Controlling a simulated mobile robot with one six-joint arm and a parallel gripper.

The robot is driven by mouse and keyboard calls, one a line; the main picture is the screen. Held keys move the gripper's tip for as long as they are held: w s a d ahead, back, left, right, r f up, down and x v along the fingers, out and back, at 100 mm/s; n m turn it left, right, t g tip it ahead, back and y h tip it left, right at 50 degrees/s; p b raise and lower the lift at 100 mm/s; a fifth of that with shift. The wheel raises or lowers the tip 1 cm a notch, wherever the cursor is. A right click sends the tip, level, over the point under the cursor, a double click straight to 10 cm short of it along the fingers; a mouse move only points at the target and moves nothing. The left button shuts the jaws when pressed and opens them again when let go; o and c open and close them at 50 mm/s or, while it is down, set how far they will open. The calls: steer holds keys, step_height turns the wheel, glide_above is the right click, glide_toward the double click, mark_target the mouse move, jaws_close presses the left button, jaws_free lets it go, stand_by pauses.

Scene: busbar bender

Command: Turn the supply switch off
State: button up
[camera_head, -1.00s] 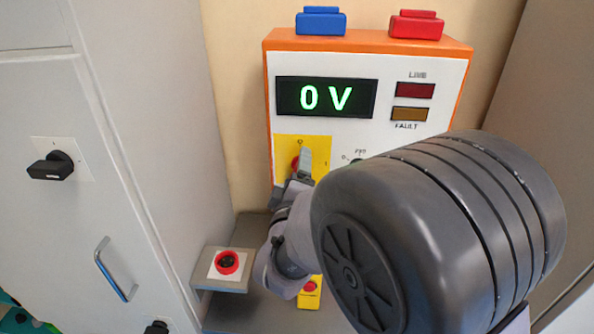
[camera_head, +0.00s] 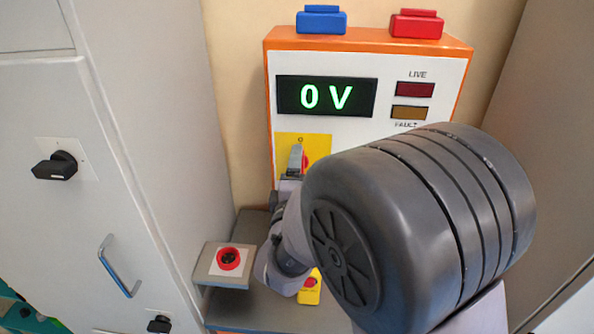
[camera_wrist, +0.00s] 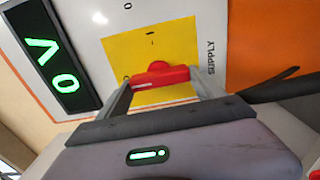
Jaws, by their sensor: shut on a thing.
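The supply switch has a red handle (camera_wrist: 160,75) on a yellow plate (camera_wrist: 180,42) marked SUPPLY. In the wrist view the handle lies between the two fingers of my gripper (camera_wrist: 163,88), which is shut on it. The handle's long side runs roughly across the wrist picture, in line with the 0 mark at the left; the I mark is above it. In the head view the yellow plate (camera_head: 316,146) shows, with a finger of my gripper (camera_head: 296,160) nearly upright under the 0 mark and some red beside it. My arm hides much of the switch there.
The display (camera_head: 326,97) reads 0 V. The LIVE lamp (camera_head: 415,89) and FAULT lamp (camera_head: 409,113) look dark. A red button box (camera_head: 228,261) stands at lower left, beside the grey cabinet (camera_head: 120,150). Blue (camera_head: 321,20) and red (camera_head: 416,24) blocks sit on top.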

steer(key=o, duration=1.4)
steer(key=shift+c, duration=0.2)
steer(key=shift+s, duration=0.1)
steer(key=s+b, duration=1)
steer(key=s, duration=0.7)
steer(key=shift+s+a+b, duration=0.15)
steer(key=shift+a+b, duration=0.15)
steer(key=shift+b, duration=0.05)
